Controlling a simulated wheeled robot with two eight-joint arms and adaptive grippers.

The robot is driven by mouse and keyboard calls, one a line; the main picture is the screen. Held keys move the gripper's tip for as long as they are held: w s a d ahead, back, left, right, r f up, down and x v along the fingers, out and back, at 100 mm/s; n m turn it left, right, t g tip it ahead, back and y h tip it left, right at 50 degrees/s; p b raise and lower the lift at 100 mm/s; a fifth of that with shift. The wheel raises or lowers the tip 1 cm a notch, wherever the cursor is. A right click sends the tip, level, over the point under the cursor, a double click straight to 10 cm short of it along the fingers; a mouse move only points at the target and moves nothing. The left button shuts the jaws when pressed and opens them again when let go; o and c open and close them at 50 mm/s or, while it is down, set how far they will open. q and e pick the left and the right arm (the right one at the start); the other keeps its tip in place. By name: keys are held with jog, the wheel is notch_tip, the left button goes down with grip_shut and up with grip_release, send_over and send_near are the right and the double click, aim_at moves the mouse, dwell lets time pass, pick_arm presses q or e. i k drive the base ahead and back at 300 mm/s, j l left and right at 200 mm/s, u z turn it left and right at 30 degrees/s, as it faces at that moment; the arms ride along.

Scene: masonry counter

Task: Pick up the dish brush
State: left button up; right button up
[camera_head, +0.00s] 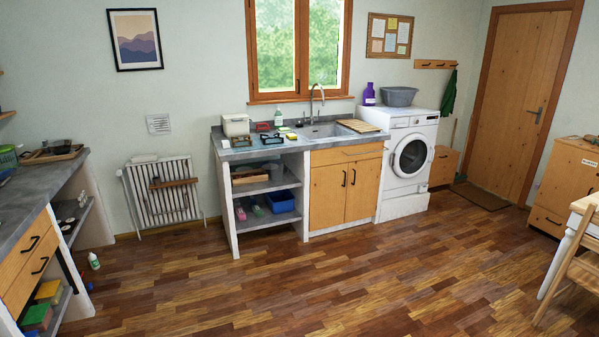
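I cannot make out a dish brush for certain; things on the masonry counter (295,148) are too small to tell apart. A wooden board (358,126) lies at the sink's right. Neither of my grippers is in view.
The wooden floor (270,285) is clear up to the counter. A washing machine (409,160) stands right of the counter; a table and chair (575,270) are at far right.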

aim_at(257, 129)
jog(key=i, duration=2.7)
